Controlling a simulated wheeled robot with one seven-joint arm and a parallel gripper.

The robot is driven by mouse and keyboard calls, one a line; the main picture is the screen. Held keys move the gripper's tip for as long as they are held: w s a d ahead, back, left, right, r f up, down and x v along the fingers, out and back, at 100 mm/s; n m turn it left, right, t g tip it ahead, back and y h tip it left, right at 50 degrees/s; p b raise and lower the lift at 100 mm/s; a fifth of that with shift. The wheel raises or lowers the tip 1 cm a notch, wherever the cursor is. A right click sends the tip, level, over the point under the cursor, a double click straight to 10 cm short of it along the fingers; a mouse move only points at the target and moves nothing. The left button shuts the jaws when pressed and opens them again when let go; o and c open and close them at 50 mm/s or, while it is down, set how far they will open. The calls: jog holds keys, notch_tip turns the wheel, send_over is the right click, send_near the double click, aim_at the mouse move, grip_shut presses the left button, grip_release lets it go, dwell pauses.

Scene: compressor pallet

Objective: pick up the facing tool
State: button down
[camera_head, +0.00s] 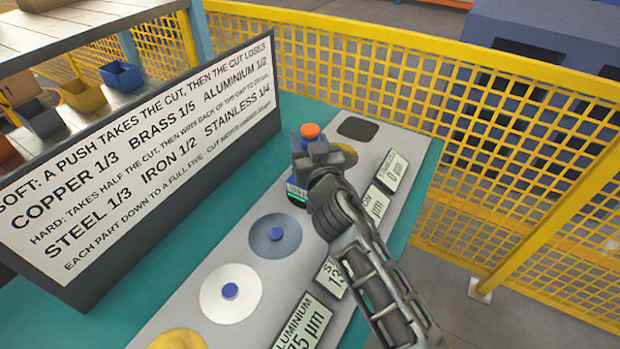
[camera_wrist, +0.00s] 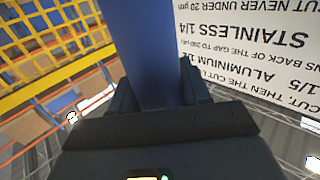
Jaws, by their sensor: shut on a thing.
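The facing tool has an orange top (camera_head: 310,131) showing above my gripper (camera_head: 312,156) in the head view. My gripper is shut on it over the grey bench panel (camera_head: 190,300). In the wrist view the tool is a blue shaft (camera_wrist: 150,45) between the two dark fingers (camera_wrist: 155,92). A dark part with a small green display (camera_head: 297,192) shows just below my gripper, and it looks like the tool's lower end. My gripper and arm hide most of the tool. I cannot tell whether its lower end touches the panel.
A blue-grey disc (camera_head: 262,243), a white disc (camera_head: 218,303) and a gold disc (camera_head: 178,340) lie along the panel. A dark square pad (camera_head: 358,128) is at its far end. Label plates (camera_head: 392,170) line the right side. A large sign (camera_head: 140,150) stands left; yellow fencing (camera_head: 480,125) stands right.

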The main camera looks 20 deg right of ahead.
dwell(0.3)
jog(key=shift+r, duration=0.2)
